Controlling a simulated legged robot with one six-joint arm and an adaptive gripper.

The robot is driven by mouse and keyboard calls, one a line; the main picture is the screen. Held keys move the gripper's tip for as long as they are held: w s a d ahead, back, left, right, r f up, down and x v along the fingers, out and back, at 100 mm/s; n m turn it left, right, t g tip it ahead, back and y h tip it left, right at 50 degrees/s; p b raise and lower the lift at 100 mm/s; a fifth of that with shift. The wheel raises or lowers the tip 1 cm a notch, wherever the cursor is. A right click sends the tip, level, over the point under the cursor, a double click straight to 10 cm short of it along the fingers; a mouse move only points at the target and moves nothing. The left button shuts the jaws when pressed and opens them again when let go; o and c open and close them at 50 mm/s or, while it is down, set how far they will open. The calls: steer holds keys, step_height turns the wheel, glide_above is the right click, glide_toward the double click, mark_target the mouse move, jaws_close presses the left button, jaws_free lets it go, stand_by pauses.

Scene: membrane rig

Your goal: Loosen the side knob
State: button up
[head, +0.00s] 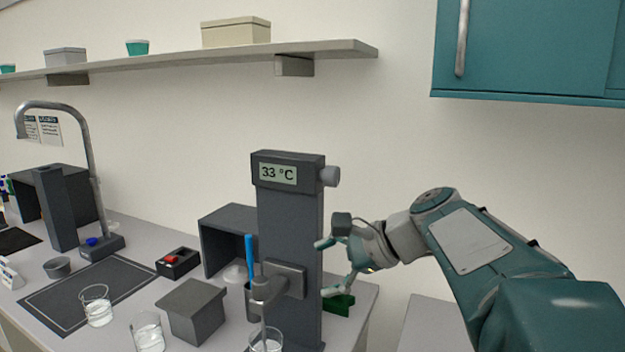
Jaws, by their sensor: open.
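The side knob (330,176) is a small grey cylinder on the right side of the dark display head (288,172), which reads 33 °C. The head tops a tall dark column (290,222) on the bench. My gripper (325,268) is open to the right of the column, below the knob and apart from it. Its two fingers point left toward the column, one above the other. From this view I cannot tell whether the fingertips touch the column. My gripper appears to hold nothing.
A clamp (284,282) on the column's front has glass beakers nearby. A green object (338,304) lies under my gripper. A grey block (192,310), a red-button box (178,263) and a faucet (92,165) stand left. A teal cabinet (530,50) hangs upper right. Space right of the knob is clear.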

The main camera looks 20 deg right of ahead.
steer(key=w+d+r+m+t+y, duration=0.2)
steer(key=w+d+r+m+t, duration=0.15)
steer(key=d+r, duration=0.35)
steer(key=m+t+y, duration=0.2)
steer(key=m, duration=0.2)
glide_toward(338, 176)
steer(key=x, duration=1)
steer(key=shift+a, duration=0.2)
steer(key=c, duration=1.1)
